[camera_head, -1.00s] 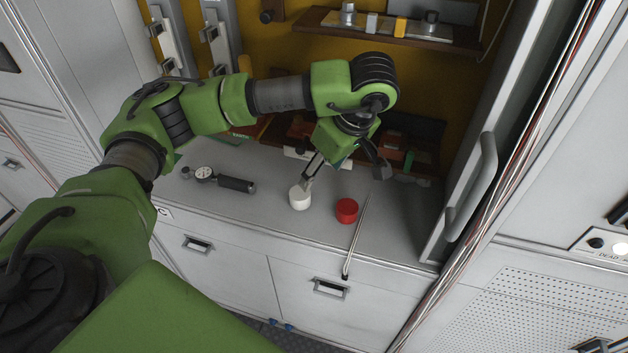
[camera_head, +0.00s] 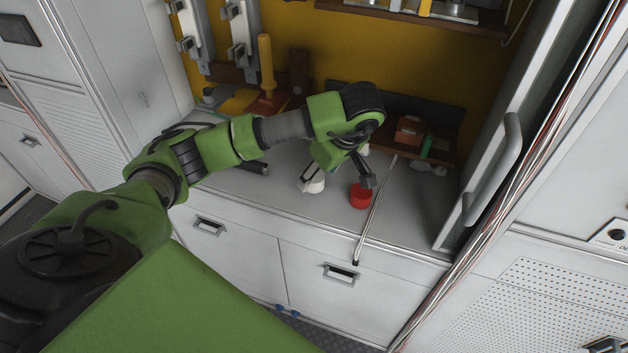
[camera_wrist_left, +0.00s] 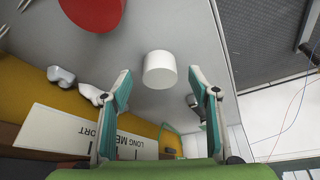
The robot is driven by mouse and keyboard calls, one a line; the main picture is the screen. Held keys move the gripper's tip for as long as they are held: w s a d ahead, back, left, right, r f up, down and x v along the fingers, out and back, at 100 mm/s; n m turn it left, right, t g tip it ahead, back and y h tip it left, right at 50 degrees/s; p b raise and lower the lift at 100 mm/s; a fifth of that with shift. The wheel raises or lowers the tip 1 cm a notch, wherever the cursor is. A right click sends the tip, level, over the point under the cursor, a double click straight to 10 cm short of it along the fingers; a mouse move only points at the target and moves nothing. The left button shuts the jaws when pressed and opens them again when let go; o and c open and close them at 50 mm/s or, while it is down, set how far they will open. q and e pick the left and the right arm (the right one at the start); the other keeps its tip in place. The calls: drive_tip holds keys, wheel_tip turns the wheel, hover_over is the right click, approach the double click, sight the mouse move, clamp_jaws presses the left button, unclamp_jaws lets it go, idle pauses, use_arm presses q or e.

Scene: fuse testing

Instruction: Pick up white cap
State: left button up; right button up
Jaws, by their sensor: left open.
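The white cap (camera_head: 312,183) stands on the grey counter, partly hidden by a finger of my left gripper in the head view. In the left wrist view the white cap (camera_wrist_left: 160,70) sits just ahead of the fingertips, centred in the gap and apart from both fingers. My left gripper (camera_head: 338,178) is low over the counter. It is open and empty, its two fingers (camera_wrist_left: 166,88) wide apart. A red cap (camera_head: 360,196) stands right of the white one; the red cap (camera_wrist_left: 92,14) also shows at the top of the wrist view. My right gripper is not in view.
A thin rod (camera_head: 376,212) leans across the counter (camera_head: 275,202) right of the red cap. A shelf with orange and green items (camera_head: 411,130) is behind. A cabinet door with a handle (camera_head: 494,168) bounds the right side.

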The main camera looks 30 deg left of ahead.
use_arm(q)
drive_tip(key=shift+p+x, duration=0.4)
drive_tip(key=shift+x, duration=0.85)
drive_tip(key=shift+a+f, duration=0.1)
drive_tip(key=shift+f, duration=0.1)
drive_tip(key=c, duration=0.9)
drive_tip(key=shift+o, duration=0.2)
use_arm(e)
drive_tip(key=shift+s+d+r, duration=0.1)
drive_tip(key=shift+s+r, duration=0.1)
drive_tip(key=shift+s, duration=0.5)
